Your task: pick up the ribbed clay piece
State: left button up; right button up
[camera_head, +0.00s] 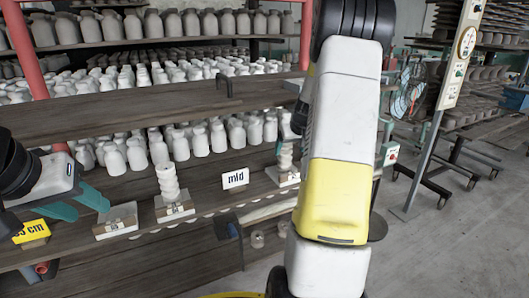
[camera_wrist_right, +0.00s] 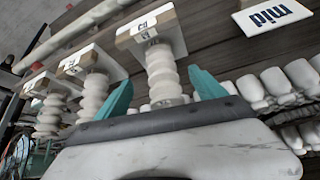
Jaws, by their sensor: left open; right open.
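A ribbed clay piece (camera_head: 168,183), pale and stacked in rings, stands upright on a labelled block on the shelf in the head view. Another ribbed clay piece (camera_head: 286,157) stands further right, partly hidden by my right arm. In the right wrist view several ribbed pieces hang from labelled blocks in the upside-down picture; the nearest ribbed piece (camera_wrist_right: 162,75) lies between the teal fingers of my right gripper (camera_wrist_right: 162,92), which is open. I cannot tell whether the fingers touch it. My left gripper (camera_head: 78,205) is open and empty, close to a bare labelled block (camera_head: 116,221).
A "mid" sign (camera_head: 235,179) stands between the two ribbed pieces; it also shows in the right wrist view (camera_wrist_right: 271,16). A yellow "cm" sign (camera_head: 32,231) is at far left. Rows of white bottles (camera_head: 200,140) stand behind.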

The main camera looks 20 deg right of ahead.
aim_at(285, 156)
jog(key=x, duration=0.7)
jog(key=shift+w+f, duration=0.15)
jog(key=shift+w, duration=0.3)
grip_shut()
